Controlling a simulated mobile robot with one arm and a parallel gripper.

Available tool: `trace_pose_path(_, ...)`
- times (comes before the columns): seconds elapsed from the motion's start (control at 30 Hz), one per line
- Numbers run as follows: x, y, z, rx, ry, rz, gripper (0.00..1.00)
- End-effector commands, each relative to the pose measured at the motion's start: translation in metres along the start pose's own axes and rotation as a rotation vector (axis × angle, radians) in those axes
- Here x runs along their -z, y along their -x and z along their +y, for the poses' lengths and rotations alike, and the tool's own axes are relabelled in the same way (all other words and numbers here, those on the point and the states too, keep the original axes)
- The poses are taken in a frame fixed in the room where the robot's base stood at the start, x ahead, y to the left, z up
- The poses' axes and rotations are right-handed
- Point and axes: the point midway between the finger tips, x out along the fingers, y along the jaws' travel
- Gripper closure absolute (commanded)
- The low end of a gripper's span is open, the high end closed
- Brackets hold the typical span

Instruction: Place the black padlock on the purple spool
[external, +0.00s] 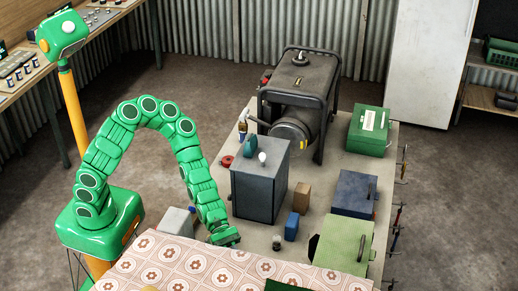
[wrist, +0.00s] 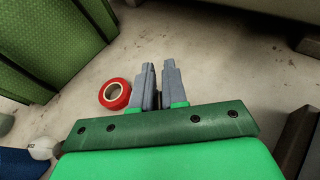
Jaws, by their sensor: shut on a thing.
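My gripper (wrist: 157,80) has its two grey fingers close together, with a narrow dark sliver between them. The sliver fits the black padlock, but the fingers hide nearly all of it and its shape cannot be told. In the external view my arm curves over and down, and its green end (external: 225,238) is low beside the patterned cloth. The fingers are hidden there. I cannot make out a purple spool in either view.
A red roll (wrist: 115,93) lies just left of the fingers. A grey cabinet (external: 259,185) stands behind my arm's end, with a blue box (external: 292,226) and a brown block (external: 301,196) to its right. A generator (external: 300,85) stands farther back. A patterned cloth (external: 200,262) covers the front surface.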

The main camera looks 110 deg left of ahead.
Motion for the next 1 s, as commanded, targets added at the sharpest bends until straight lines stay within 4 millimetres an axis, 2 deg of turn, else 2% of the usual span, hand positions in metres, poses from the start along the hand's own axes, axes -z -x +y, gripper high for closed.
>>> trace_pose_path(0.03,0.0,0.0,0.0,0.0,0.0,0.0,0.83)
trace_pose_path(0.17,0.0,0.0,0.0,0.0,0.0,0.0,0.63)
trace_pose_path(0.2,0.0,0.0,0.0,0.0,0.0,0.0,0.62)
trace_pose_path(0.57,-0.003,0.001,0.0,-0.001,-0.001,0.0,0.62)
trace_pose_path(1.0,-0.003,0.035,0.001,-0.002,-0.001,-0.001,0.62)
